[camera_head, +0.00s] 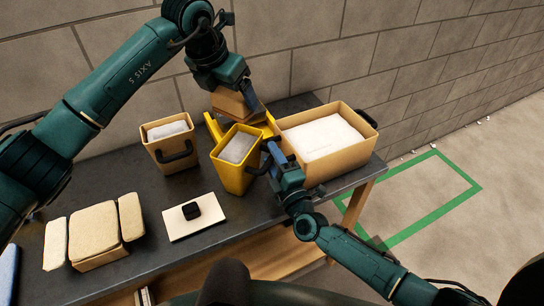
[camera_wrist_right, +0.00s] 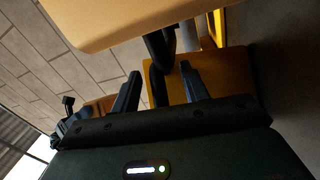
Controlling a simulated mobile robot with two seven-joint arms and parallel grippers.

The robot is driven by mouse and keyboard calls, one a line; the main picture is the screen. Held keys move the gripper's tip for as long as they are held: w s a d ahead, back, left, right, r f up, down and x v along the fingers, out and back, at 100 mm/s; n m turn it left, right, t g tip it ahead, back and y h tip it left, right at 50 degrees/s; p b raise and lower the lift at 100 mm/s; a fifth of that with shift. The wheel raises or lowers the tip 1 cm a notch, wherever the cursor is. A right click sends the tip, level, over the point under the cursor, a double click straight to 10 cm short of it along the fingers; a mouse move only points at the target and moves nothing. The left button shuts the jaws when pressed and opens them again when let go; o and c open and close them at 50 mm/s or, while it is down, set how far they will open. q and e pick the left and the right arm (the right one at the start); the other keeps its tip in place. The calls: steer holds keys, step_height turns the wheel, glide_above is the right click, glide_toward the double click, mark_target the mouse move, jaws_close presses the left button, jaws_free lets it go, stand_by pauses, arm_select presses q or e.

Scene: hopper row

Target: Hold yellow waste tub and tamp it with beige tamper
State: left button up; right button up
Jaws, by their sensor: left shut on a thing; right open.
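The yellow waste tub (camera_head: 230,175) stands upright on the dark bench with pale grey fill inside; its yellow wall also shows in the right wrist view (camera_wrist_right: 232,75). My left gripper (camera_head: 248,103) is shut on a tan block that looks like the beige tamper (camera_head: 228,104), held behind and above the tub; my gripper hides part of it. My right gripper (camera_head: 268,158) is open at the tub's right side. In the right wrist view its fingers (camera_wrist_right: 161,72) are apart, with the dark handle (camera_wrist_right: 157,50) of the tub seemingly between them.
A large tan bin (camera_head: 318,167) with white fill stands close right of the tub, a smaller tan bin (camera_head: 170,160) to its left. A pale plate (camera_head: 182,229) with a black knob and an open tan box (camera_head: 97,262) lie in front. Yellow parts stand behind the tub.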

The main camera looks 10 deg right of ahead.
steer(key=shift+w+a+r, duration=0.1)
steer(key=shift+w, duration=0.25)
steer(key=shift+c, duration=0.4)
jaws_close()
arm_select(q)
steer(key=shift+s+d+r, duration=0.1)
steer(key=shift+d+r, duration=0.05)
steer(key=shift+r, duration=0.65)
